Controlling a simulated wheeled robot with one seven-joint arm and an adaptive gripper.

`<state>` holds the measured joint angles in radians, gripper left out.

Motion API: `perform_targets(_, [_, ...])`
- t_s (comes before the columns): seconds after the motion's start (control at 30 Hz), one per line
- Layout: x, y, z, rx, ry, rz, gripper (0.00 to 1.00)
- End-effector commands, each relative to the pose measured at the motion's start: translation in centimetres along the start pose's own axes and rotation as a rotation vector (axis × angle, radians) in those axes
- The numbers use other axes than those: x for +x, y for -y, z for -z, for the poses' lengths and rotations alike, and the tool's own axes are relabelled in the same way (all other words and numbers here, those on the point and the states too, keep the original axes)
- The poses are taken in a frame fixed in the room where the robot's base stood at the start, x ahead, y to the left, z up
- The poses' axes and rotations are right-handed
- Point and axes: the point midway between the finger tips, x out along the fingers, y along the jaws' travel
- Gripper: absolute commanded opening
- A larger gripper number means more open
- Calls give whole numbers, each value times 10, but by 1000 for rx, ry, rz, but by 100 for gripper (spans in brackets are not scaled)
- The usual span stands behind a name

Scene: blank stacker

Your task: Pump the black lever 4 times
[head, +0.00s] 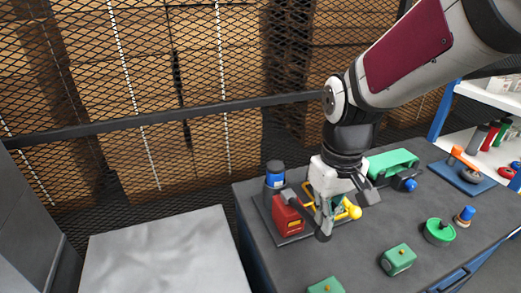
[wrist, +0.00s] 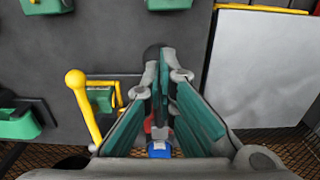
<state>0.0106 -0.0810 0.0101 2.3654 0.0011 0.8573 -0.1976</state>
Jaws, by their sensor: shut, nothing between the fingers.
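The black lever (head: 303,212) sits by the red housing (head: 287,220) on a dark base plate, and its dark round end hangs to the right, toward the front. In the wrist view the dark round knob (wrist: 152,52) shows just beyond my fingertips. My gripper (head: 325,220) points down beside the lever, its fingers together with nothing held. The fingers with teal pads also show in the wrist view (wrist: 162,68), where they hide much of the lever. I cannot tell whether they touch it.
A yellow lever with a ball knob (head: 354,212) stands close to the right of my gripper. A blue-and-black cylinder (head: 274,176) stands behind the red housing. Green blocks (head: 398,259) lie toward the front of the dark table (head: 290,262). A mesh fence runs behind.

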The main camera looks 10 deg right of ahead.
Motion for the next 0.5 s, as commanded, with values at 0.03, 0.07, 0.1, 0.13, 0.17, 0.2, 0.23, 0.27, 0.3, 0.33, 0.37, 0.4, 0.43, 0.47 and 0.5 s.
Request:
perform_targets(0.03, [5,0,0,0,1,0,0])
perform_targets(0.07, [7,0,0,0,1,0,0])
perform_targets(0.1, [9,0,0,0,1,0,0])
perform_targets(0.13, [11,0,0,0,0,0,0])
perform_targets(0.17, [13,0,0,0,0,0,0])
perform_targets(0.2, [16,0,1,0,0,0,0])
perform_targets(0.23, [17,0,1,0,0,0,0])
perform_targets(0.27, [19,0,1,0,0,0,0])
perform_targets(0.3, [22,0,1,0,1,0,0])
perform_targets(0.33, [24,0,1,0,0,0,0])
perform_targets(0.37, [26,0,1,0,0,0,0])
perform_targets(0.4, [28,0,1,0,0,0,0])
perform_targets(0.43, [30,0,1,0,0,0,0])
perform_targets(0.47, [32,0,1,0,0,0,0])
perform_targets(0.5, [34,0,1,0,0,0,0])
